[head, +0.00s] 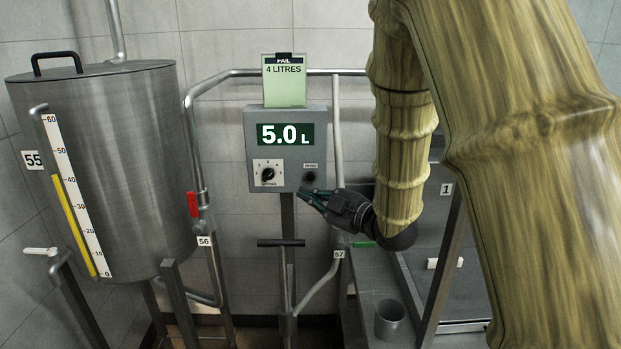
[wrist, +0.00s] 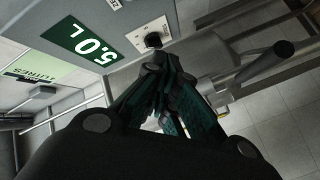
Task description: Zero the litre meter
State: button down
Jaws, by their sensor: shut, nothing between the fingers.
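The litre meter (head: 285,115) is a grey wall box on a post, its green display (head: 285,134) reading 5.0 L. Below the display are a black selector knob (head: 268,174) on a white plate marked litres and, to its right, a small round black button (head: 310,177) under a label too small to read surely. My gripper (head: 306,194) is shut and empty, its tips just below the button; contact cannot be told. The wrist view shows the display (wrist: 82,40), the knob (wrist: 153,40) and my closed fingers (wrist: 166,66); the button does not show clearly there.
A green card (head: 284,88) reading "pail 4 litres" stands atop the meter. A steel tank (head: 120,150) with a level scale, a red-handled valve (head: 193,205) and pipes are at left. A black crossbar (head: 281,242) sits below the meter. A grey pail (head: 390,318) stands lower right.

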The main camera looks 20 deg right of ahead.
aim_at(310, 180)
jog(key=shift+w+d+p, duration=0.1)
jog(key=shift+w+d, duration=0.25)
jog(key=shift+w, duration=0.9)
jog(key=shift+w+d+p, duration=0.1)
jog(key=shift+w+d, duration=0.25)
jog(key=shift+w, duration=0.95)
jog(key=shift+w+d+p, duration=0.1)
jog(key=shift+w+d, duration=0.25)
jog(key=shift+w, duration=0.9)
jog(key=shift+w+d, duration=0.1)
jog(key=shift+w, duration=0.25)
jog(key=shift+w+d, duration=0.1)
jog(key=shift+w, duration=0.3)
jog(key=shift+s, duration=0.1)
jog(key=shift+s+a, duration=0.25)
jog(key=shift+s, duration=0.45)
jog(key=s, duration=0.2)
jog(key=s+a+b, duration=0.1)
jog(key=s, duration=0.1)
jog(key=shift+s+a, duration=0.15)
jog(key=shift+s, duration=0.25)
